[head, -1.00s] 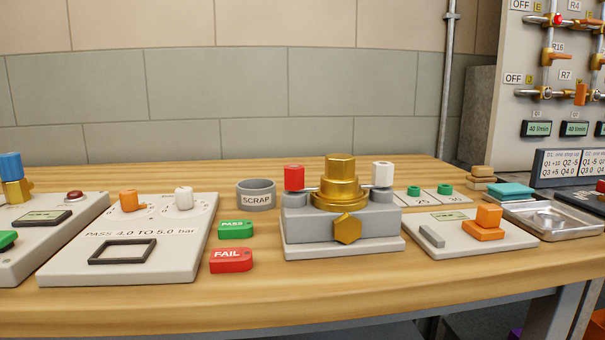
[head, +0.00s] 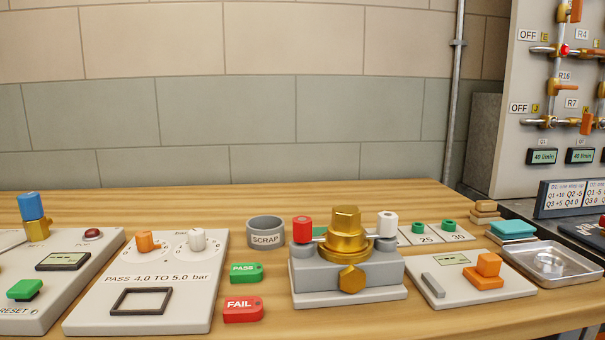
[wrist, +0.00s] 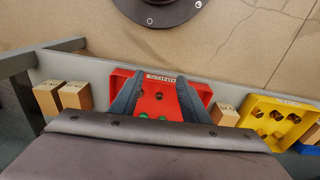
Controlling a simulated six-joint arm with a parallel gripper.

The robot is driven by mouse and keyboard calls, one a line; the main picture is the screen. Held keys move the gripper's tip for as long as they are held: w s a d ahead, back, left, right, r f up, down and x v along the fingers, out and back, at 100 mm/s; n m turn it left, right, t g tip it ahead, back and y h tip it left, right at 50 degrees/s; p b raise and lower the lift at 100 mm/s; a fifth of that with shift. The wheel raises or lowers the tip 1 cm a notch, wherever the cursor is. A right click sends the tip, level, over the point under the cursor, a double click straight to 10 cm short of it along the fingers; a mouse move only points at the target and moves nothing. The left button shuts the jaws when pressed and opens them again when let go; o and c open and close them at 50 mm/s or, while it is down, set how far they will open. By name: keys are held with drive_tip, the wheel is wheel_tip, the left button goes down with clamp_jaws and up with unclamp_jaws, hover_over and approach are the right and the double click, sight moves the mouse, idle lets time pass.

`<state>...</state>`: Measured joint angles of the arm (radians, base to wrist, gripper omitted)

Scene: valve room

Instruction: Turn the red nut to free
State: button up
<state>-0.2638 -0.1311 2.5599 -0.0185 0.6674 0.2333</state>
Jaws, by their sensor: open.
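The red nut (head: 302,229) sits upright at the left side of a brass valve body (head: 346,238) in the head view. A white nut (head: 388,223) sits on the right side. The valve body is mounted on a grey block (head: 325,277) with a brass hex piece (head: 352,279) at its front. My gripper (wrist: 161,78) shows only in the wrist view, with its two dark fingers apart and nothing held. It is over a red tray (wrist: 164,106), away from the valve. The red nut does not show in the wrist view.
A scrap cup (head: 265,234), a green PASS tag (head: 245,273) and a red FAIL tag (head: 243,309) stand left of the valve. A panel with an orange block (head: 486,272) is on the right. A yellow tray (wrist: 271,121) shows in the wrist view.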

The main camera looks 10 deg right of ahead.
drive_tip(key=s+a+r+p, duration=0.2)
drive_tip(key=a+r+p, duration=0.3)
drive_tip(key=r+p, duration=0.5)
drive_tip(key=s+d+r+n+g+h+p, duration=0.1)
drive_tip(key=s+d+r+g+p, duration=0.15)
drive_tip(key=r+p, duration=0.55)
drive_tip(key=s+d+r+g+h+p, duration=0.1)
drive_tip(key=s+d+r+p, duration=0.25)
drive_tip(key=r+p, duration=0.4)
drive_tip(key=w+d+r+m+t+y+p, duration=0.1)
drive_tip(key=w+d+r+p, duration=0.15)
drive_tip(key=r+p, duration=0.9)
drive_tip(key=w+d+r+t+p, duration=0.1)
drive_tip(key=w+r+p, duration=0.2)
drive_tip(key=r+p, duration=0.85)
drive_tip(key=w+d+r+m+t+y+p, duration=0.1)
drive_tip(key=w+r+p, duration=0.1)
drive_tip(key=r+p, duration=0.95)
drive_tip(key=m+b, duration=0.8)
drive_tip(key=b, duration=0.8)
hover_over(302, 219)
drive_tip(key=f, duration=0.3)
drive_tip(key=shift+s+d+f, duration=0.15)
drive_tip(key=shift+s+d, duration=0.2)
drive_tip(key=shift+d, duration=0.05)
drive_tip(key=shift+w+a+r+m+b, duration=0.25)
drive_tip(key=shift+w+a+m+b, duration=0.05)
drive_tip(key=shift+a+b, duration=0.15)
drive_tip(key=shift+f+p, duration=0.7)
drive_tip(key=shift+f, duration=2.95)
